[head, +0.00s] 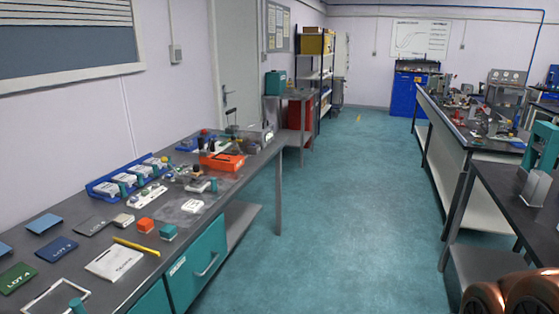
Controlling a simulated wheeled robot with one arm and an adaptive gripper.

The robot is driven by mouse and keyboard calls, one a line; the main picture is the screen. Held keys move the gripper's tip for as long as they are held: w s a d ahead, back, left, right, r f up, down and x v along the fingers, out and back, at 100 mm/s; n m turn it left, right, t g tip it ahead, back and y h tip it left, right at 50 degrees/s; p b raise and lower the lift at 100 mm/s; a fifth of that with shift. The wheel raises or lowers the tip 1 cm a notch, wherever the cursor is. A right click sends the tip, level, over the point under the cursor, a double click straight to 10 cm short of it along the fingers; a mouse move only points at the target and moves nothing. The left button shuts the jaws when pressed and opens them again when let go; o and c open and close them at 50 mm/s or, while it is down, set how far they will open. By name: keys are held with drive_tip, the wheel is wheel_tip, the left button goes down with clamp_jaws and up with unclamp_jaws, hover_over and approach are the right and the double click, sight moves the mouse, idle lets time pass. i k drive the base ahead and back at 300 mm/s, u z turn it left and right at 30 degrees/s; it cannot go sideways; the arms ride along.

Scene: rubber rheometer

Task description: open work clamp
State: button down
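I cannot make out a work clamp for certain; many parts on the benches are too small to tell. A teal frame-like machine (540,150) stands at the right edge, partly cut off, with a grey upright metal piece (532,188) on the dark bench in front of it. Several small fixtures and tools stand on the far right bench (455,125). My gripper is not in view. A rounded copper-coloured shape at the bottom right corner looks like part of my arm, but I cannot be sure.
The left bench (75,217) carries a blue tray (104,189), an orange box (222,161), a white notepad (114,262), cards and small blocks. Teal drawers (195,265) are under it. A shelf rack (317,62) stands behind. The green floor aisle (345,215) is clear.

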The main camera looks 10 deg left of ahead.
sight(163, 160)
drive_tip(key=u, duration=0.4)
drive_tip(key=i, duration=1.4)
drive_tip(key=u, duration=1.85)
drive_tip(key=i, duration=0.95)
drive_tip(key=u, duration=0.9)
